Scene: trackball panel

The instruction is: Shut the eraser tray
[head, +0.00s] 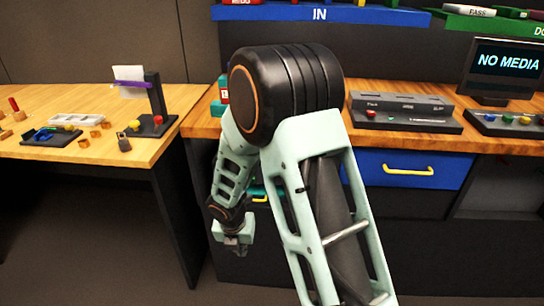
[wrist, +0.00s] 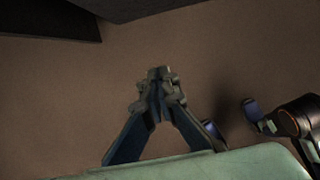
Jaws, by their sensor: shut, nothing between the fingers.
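No thing in view is clearly marked as the eraser tray. A blue drawer (head: 380,168) with a yellow handle (head: 408,169) is in the bench front, right of my arm, and looks flush with it. A teal part with a yellow handle (head: 260,199) shows in a gap behind my arm; most of it is hidden, so I cannot tell how far out it stands. My gripper (head: 237,248) hangs low in front of the bench, below and left of that teal part. In the wrist view my gripper (wrist: 158,80) is shut and empty, pointing over bare floor.
A wooden table (head: 90,165) with small parts and a stand stands at the left. The bench top (head: 455,141) carries a grey device (head: 405,103) and a NO MEDIA screen (head: 508,62). A blue IN shelf (head: 350,14) is above. Floor is clear around my gripper.

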